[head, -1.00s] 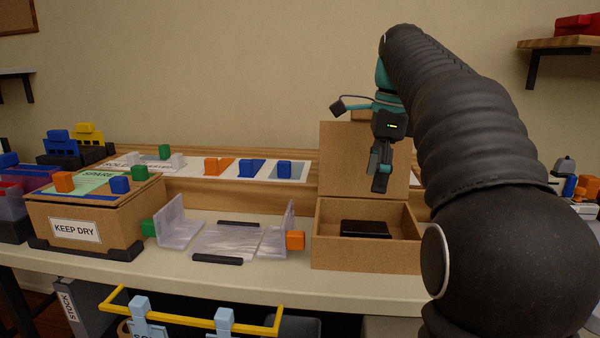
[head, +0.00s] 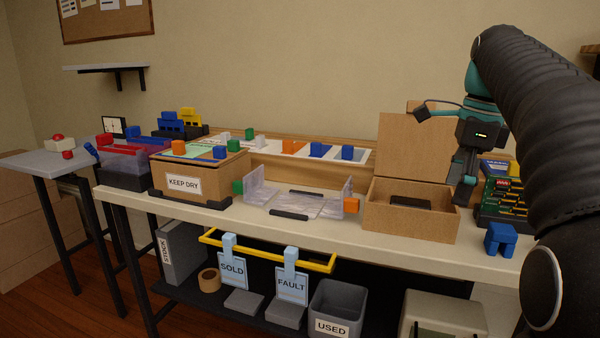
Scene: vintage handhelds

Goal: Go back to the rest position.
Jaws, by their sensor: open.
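My gripper (head: 462,192) hangs from my dark ribbed arm at the right of the head view. It points down, over the right side of the open cardboard box (head: 408,222) on the bench. Its jaws are open and I see nothing between them. A flat black item (head: 410,203) lies inside the box, whose lid stands up behind. From this angle I cannot tell how far the fingertips are above the box rim.
The bench (head: 340,238) also holds a clear opened case (head: 305,207), a KEEP DRY box (head: 188,188) and a blue block (head: 500,240). Below are a yellow rail (head: 265,255) with SOLD and FAULT tags and a USED bin (head: 335,308). Free air lies above the bench.

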